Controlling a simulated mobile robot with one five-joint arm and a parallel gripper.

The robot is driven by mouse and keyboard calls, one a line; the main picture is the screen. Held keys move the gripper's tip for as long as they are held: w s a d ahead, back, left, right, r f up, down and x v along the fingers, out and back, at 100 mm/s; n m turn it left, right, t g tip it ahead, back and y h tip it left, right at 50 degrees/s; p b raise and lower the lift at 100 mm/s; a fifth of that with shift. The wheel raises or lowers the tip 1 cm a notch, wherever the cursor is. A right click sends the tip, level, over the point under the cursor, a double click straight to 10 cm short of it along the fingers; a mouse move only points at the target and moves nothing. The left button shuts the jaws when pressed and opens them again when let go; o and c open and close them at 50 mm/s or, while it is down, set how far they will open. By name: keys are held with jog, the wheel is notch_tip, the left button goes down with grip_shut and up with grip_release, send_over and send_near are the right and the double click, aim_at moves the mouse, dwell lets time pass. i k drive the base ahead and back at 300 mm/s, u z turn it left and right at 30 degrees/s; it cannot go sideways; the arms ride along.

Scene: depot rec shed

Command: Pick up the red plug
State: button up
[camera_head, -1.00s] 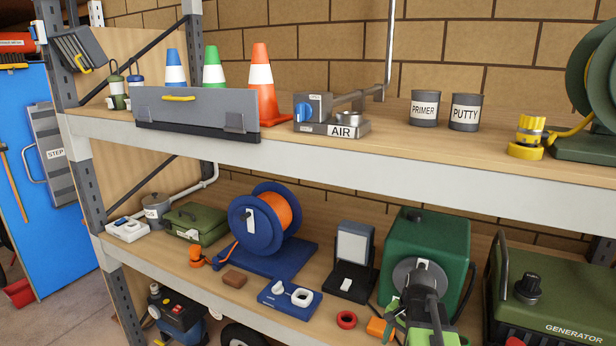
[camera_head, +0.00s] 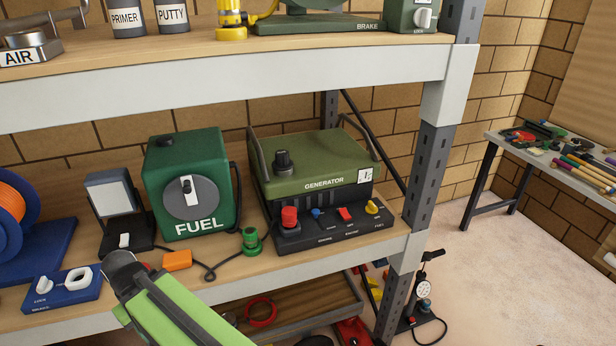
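No object is plainly a red plug. A red cylindrical piece (camera_head: 289,217) stands upright on the left end of the generator's black front panel (camera_head: 325,229); whether it is a plug or a knob I cannot tell. A smaller red switch (camera_head: 345,214) sits further right on that panel. A green plug-like piece (camera_head: 251,241) on a black cable stands on the lower shelf, left of the panel. My green arm reaches up from the bottom, left of the panel and apart from it. I cannot make out my gripper's fingers.
The green FUEL box (camera_head: 190,185) and olive generator (camera_head: 318,160) stand on the lower shelf. An orange block (camera_head: 177,260) lies beside my arm. A blue LOCK/BRAKE plate (camera_head: 62,291) is left. The upper shelf edge (camera_head: 240,75) hangs over. Open floor (camera_head: 480,250) lies right.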

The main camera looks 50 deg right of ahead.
aim_at(287, 218)
jog(key=u, duration=1.45)
jog(key=k, duration=0.05)
jog(key=z, duration=3.3)
